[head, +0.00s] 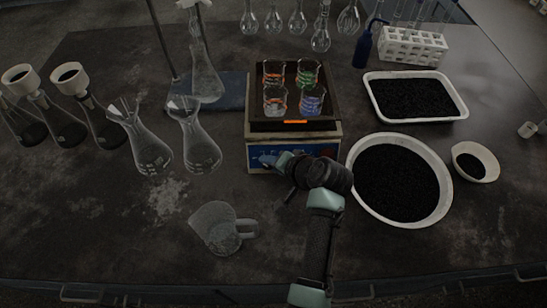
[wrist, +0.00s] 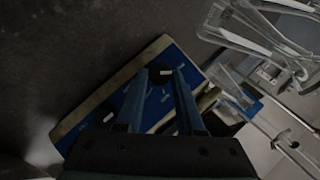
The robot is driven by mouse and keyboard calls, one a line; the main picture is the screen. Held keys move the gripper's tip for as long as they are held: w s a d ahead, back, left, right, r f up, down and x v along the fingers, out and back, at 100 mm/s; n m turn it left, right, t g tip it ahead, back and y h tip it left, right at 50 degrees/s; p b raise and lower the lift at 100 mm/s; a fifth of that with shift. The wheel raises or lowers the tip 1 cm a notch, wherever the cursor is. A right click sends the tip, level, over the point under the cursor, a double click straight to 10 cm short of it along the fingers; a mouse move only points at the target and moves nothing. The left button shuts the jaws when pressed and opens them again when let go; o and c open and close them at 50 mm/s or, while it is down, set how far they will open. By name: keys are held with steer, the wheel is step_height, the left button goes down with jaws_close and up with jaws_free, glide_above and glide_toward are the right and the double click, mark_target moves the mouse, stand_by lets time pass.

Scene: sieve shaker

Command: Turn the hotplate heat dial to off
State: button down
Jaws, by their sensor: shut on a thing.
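The hotplate (head: 295,152) stands mid-table with a blue front panel, which also shows in the wrist view (wrist: 97,122). My gripper (head: 268,160) reaches the left part of this panel from the front right. In the wrist view my gripper (wrist: 162,74) has its two blue fingers on either side of a small dark dial (wrist: 164,72) with a pale mark. The fingers are shut on this dial. Small white markings show on the panel around it. The dial is hidden by the gripper in the head view, and I cannot read its setting.
Several beakers (head: 275,101) with coloured contents stand on the hotplate top, above an orange light strip. A glass jug (head: 215,228) is in front on the left. A round tray of black grains (head: 433,208) is close on the right. Flasks (head: 197,150) stand left.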

steer(key=shift+a+r+n+g+h+p, duration=0.1)
steer(key=shift+a+n+g+h+p, duration=0.1)
steer(key=shift+n+h+p, duration=0.45)
steer(key=shift+a+r+n+g+h+p, duration=0.1)
steer(key=shift+n+g+h+p, duration=0.1)
steer(key=shift+n+h+p, duration=0.45)
steer(key=shift+f, duration=0.1)
steer(key=c, duration=0.5)
jaws_free()
steer(key=v, duration=1.3)
steer(key=shift+p, duration=0.3)
